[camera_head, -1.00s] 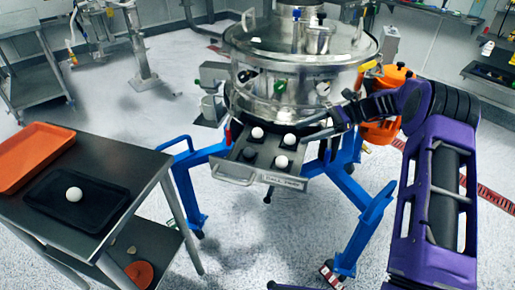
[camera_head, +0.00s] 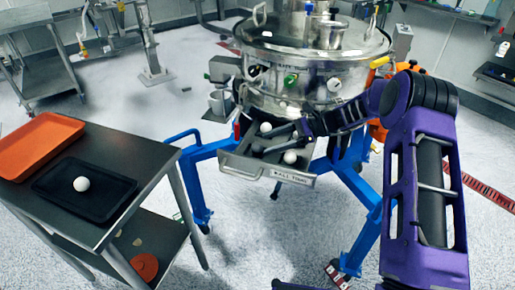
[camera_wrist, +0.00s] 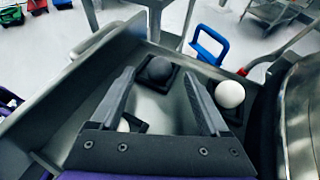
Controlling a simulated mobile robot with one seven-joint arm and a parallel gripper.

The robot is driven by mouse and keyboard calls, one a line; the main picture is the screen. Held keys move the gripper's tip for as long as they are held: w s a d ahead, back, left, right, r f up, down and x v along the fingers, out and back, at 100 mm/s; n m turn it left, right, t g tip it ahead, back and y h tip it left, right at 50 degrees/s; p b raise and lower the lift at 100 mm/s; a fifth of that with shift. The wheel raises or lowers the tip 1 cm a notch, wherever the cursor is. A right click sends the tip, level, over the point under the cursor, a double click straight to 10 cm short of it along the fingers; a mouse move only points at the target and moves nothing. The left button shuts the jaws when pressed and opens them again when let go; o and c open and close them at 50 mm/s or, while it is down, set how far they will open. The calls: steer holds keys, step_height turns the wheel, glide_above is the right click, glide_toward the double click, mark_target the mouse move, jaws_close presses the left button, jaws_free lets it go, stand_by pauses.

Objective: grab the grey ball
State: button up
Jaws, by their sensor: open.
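The grey ball (camera_wrist: 160,68) is dark and sits in a dark square holder in the open metal drawer (camera_wrist: 60,105). In the wrist view it shows between and beyond my fingertips. My gripper (camera_head: 263,146) is open and reaches over the drawer from the right; its fingers (camera_wrist: 158,78) appear apart from the ball, with nothing held. A white ball (camera_wrist: 229,94) sits in a holder just right of my right finger. In the head view my fingers cover most of the grey ball's place.
The drawer projects from a round steel sifter (camera_head: 315,70) on a blue frame (camera_head: 350,180). The sifter's wall (camera_wrist: 302,110) is close on the right in the wrist view. A side table (camera_head: 150,170) at left bears a black tray (camera_head: 110,205) with a white ball (camera_head: 81,184) and an orange tray (camera_head: 40,140).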

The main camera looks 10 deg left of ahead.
mark_target(257, 147)
steer(key=x, duration=0.3)
steer(key=shift+s+a+f, duration=0.1)
steer(key=shift+a, duration=0.05)
jaws_close()
